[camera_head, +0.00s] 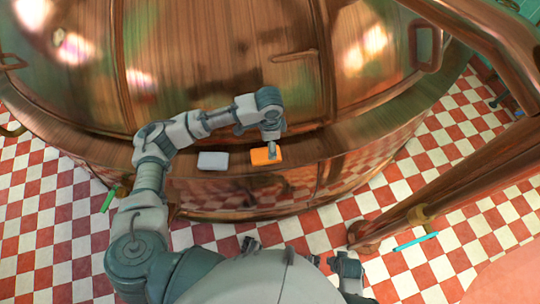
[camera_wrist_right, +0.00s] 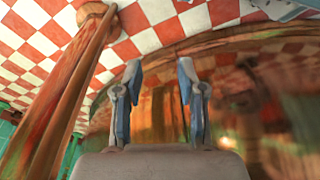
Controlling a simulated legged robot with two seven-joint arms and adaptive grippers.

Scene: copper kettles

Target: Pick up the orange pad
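The orange pad (camera_head: 258,156) lies on the copper ledge of the large kettle in the head view. My left gripper (camera_head: 271,152) points down over the pad's right half and covers part of it. Its fingers overlap in this view, so I cannot tell whether they are open or touch the pad. My right gripper (camera_head: 348,272) is low in the head view, well away from the pad. The right wrist view shows its two fingers (camera_wrist_right: 158,100) apart with nothing between them.
A light grey pad (camera_head: 213,160) lies on the ledge left of the orange one. The copper kettle (camera_head: 220,60) rises behind. A copper pipe (camera_head: 440,195) stands at the right. A green stick (camera_head: 109,200) and a cyan stick (camera_head: 415,241) lie near the checkered floor.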

